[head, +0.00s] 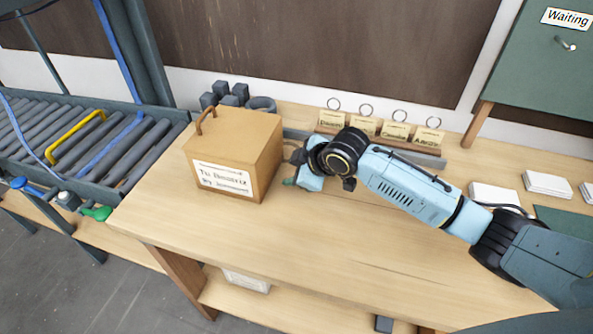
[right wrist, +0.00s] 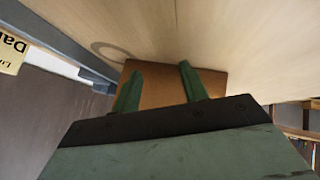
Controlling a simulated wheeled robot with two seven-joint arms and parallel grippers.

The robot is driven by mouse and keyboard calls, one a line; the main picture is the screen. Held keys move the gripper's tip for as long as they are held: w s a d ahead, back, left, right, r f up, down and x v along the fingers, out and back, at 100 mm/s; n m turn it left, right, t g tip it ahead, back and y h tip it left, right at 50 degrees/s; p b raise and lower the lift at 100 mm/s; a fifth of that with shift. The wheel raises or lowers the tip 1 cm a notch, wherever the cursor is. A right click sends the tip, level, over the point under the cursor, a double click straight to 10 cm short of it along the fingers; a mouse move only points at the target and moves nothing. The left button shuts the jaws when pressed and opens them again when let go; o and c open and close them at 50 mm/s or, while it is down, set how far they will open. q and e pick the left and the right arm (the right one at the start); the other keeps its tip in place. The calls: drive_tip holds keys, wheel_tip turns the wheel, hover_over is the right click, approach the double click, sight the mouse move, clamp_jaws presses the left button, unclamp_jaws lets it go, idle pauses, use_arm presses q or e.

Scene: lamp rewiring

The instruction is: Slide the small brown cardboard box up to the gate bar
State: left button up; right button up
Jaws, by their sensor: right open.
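The brown cardboard box (head: 255,140) stands on the wooden table near its left end, with a handle on top and a white label on the front. My right gripper (head: 291,168) is at the box's right side, low, pointing left at it. In the right wrist view the open green fingers (right wrist: 158,80) overlap the brown box face (right wrist: 158,90); whether they touch it I cannot tell. A yellow bar (head: 75,136), which looks like the gate bar, lies across the roller conveyor left of the table. My left gripper is not in view.
The roller conveyor (head: 136,150) adjoins the table's left end. Dark grey blocks (head: 222,95) stand behind the box. Several tagged cards (head: 396,131) stand in a rail at the back. White card stacks (head: 547,183) lie at right. The table front (head: 270,240) is clear.

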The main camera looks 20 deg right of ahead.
sight(271, 162)
idle(0.4)
drive_tip(key=shift+w+a, duration=0.6)
drive_tip(key=shift+a, duration=0.3)
drive_tip(key=shift+w+a, duration=0.6)
drive_tip(key=shift+a, duration=0.3)
drive_tip(key=shift+w+a, duration=0.6)
drive_tip(key=shift+a, duration=0.3)
drive_tip(key=shift+w+a+b, duration=0.2)
drive_tip(key=shift+w+a, duration=0.4)
drive_tip(key=shift+a, duration=0.3)
drive_tip(key=shift+w+a+b, duration=0.25)
drive_tip(key=shift+w+a, duration=0.4)
drive_tip(key=shift+a, duration=0.25)
drive_tip(key=shift+w+a+b, duration=0.2)
drive_tip(key=shift+w+a, duration=0.4)
drive_tip(key=shift+a, duration=0.3)
